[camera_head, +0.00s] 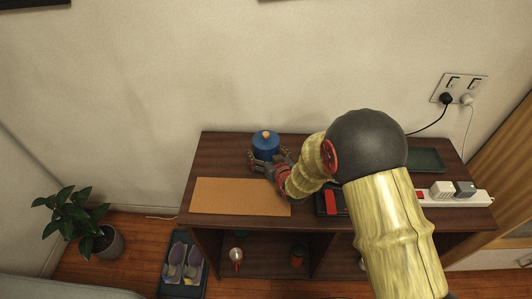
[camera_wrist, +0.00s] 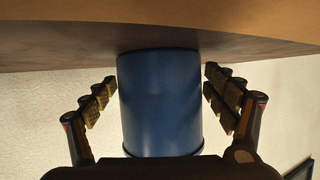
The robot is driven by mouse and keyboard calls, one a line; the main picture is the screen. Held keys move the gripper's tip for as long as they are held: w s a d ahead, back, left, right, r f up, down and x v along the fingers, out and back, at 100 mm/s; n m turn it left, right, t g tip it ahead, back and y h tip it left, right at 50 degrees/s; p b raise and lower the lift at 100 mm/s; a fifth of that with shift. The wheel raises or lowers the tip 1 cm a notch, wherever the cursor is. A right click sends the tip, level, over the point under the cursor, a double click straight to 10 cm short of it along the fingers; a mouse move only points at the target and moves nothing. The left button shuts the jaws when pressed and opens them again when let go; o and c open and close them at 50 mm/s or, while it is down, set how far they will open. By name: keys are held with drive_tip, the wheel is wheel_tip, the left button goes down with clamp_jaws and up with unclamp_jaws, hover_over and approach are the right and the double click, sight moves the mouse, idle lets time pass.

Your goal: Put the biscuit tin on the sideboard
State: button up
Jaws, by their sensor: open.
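The blue biscuit tin (camera_head: 265,143), with an orange knob on its lid, stands upright on the dark wooden sideboard (camera_head: 222,158), towards the back and left of the middle. My gripper (camera_head: 268,157) is at the tin from the front, with one finger on each side of it. In the wrist view the tin (camera_wrist: 160,105) is between the spread fingers (camera_wrist: 161,80), with visible gaps on both sides. The gripper is open. The tin's lower front is partly hidden by my gripper in the head view.
A tan mat (camera_head: 235,197) lies front left on the top. A black and red object (camera_head: 331,203) is partly behind my arm. A dark green tray (camera_head: 428,158) and a white power strip (camera_head: 470,200) with plugs are at the right. A potted plant (camera_head: 85,225) stands on the floor.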

drive_tip(key=shift+s+r, duration=0.15)
drive_tip(key=shift+r, duration=0.05)
drive_tip(key=p+v, duration=0.3)
drive_tip(key=v, duration=0.8)
drive_tip(key=shift+s+d, duration=0.2)
drive_tip(key=shift+s, duration=0.1)
